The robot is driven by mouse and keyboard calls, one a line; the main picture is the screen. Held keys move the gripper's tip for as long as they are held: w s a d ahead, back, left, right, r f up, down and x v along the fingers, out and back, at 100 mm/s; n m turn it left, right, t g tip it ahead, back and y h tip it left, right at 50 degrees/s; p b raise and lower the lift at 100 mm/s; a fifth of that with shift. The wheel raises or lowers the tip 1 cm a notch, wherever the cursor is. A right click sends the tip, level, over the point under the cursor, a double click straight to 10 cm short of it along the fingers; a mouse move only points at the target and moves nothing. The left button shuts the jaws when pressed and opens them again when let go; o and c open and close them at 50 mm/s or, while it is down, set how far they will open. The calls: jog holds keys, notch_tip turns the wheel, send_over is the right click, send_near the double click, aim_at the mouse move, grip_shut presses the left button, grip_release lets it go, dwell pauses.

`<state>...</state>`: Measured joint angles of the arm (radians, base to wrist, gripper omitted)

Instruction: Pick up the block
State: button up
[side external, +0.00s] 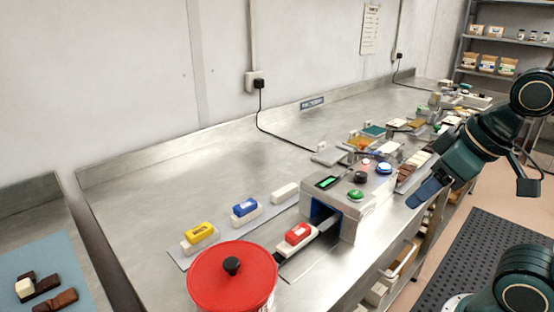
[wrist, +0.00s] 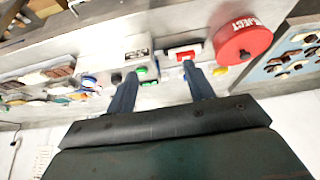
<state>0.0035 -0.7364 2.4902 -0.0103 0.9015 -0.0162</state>
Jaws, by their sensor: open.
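Several block-like pieces sit on the steel bench, and I cannot tell which one the task means. A red block with a white top patch (side external: 299,233) rests on a white base at the mouth of a grey machine (side external: 372,205); it also shows in the wrist view (wrist: 185,53). A blue block (side external: 245,207) and a yellow block (side external: 199,232) sit on white bases, beside a bare white base (side external: 285,193). My gripper (side external: 424,194) is open and empty, right of the machine and apart from these blocks. Its two fingers (wrist: 158,70) point toward the bench in the wrist view.
A red lidded pot (side external: 222,283), marked REJECT in the wrist view (wrist: 242,40), stands at the front near the blocks. A blue mat (side external: 58,252) with chocolate pieces lies at left. Several trays crowd the bench behind the machine. The back left of the bench is clear.

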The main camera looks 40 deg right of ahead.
jog(key=w+f+n+g+y, duration=0.2)
jog(key=w+n, duration=0.7)
jog(key=w, duration=0.2)
jog(key=w+a+f+n+g+y, duration=0.1)
jog(key=w+f+n+g+y, duration=0.1)
jog(key=w+n, duration=0.6)
jog(key=w+g, duration=0.1)
jog(key=w, duration=0.1)
jog(key=shift+w+f+n+g+y, duration=0.3)
jog(key=shift+w+f+n, duration=0.1)
jog(key=shift+a, duration=0.1)
send_over(297, 231)
jog(key=d, duration=0.3)
jog(key=shift+f, duration=3.95)
jog(key=shift+x, duration=2.65)
jog(key=shift+a+r, duration=0.1)
